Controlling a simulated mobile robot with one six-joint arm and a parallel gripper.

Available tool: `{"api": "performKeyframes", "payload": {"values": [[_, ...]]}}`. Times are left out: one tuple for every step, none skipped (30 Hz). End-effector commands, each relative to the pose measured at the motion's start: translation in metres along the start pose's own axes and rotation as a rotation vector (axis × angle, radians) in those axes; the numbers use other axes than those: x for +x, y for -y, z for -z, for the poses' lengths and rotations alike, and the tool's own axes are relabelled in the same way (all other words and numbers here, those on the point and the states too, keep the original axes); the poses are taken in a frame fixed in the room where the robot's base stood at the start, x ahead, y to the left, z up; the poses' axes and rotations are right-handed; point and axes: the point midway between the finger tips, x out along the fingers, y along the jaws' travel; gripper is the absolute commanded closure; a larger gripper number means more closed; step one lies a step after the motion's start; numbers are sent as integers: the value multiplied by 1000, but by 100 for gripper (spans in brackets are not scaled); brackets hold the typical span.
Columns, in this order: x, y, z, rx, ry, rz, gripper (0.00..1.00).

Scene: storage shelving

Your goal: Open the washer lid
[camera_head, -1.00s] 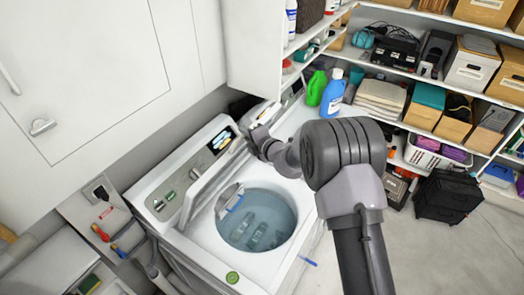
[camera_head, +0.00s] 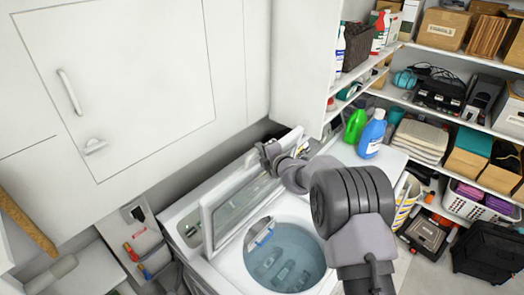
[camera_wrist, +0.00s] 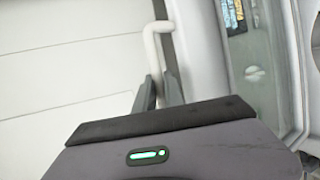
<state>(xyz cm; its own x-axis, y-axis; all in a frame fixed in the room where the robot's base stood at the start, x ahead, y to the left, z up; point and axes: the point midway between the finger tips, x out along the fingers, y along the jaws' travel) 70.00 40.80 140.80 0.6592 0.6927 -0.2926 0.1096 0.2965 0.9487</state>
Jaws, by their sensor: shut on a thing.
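The washer (camera_head: 232,270) is a white top-loader below the cabinets. Its lid (camera_head: 207,232), a white frame around a clear pane, stands raised and tilted at the back of the round tub opening (camera_head: 285,258). The tub shows pale blue inside. My gripper (camera_head: 268,152) is at the lid's upper far corner. In the wrist view my gripper's dark fingers (camera_wrist: 160,92) are closed around a bent white bar (camera_wrist: 153,45), which seems to belong to the lid. The exact contact is partly hidden by the gripper body.
White cabinet doors (camera_head: 150,80) with handles rise close behind the washer. A green bottle (camera_head: 355,126) and a blue bottle (camera_head: 372,135) stand on the surface to its right. Shelves with boxes fill the far right. A basket (camera_head: 478,205) stands below. Some floor is clear at lower right.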

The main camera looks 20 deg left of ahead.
Motion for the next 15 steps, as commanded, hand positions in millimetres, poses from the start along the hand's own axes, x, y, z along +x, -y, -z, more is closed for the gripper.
{"api": "performKeyframes", "payload": {"values": [[0,2,1,-2,-1,4,100],[0,2,1,-2,-1,4,82],[0,2,1,-2,-1,4,78],[0,2,0,-2,-1,4,78],[0,2,0,-2,-1,3,78],[0,2,0,-2,-1,3,78],[0,2,0,-2,-1,3,78],[0,2,0,-2,-1,3,78],[0,1,0,-1,-1,3,78],[0,1,0,-1,0,2,78],[0,1,0,-1,0,2,78],[-1,1,0,-1,0,2,78],[-3,1,0,-1,0,2,78],[-5,1,0,-2,0,2,78],[-10,2,0,-2,0,2,78]]}}
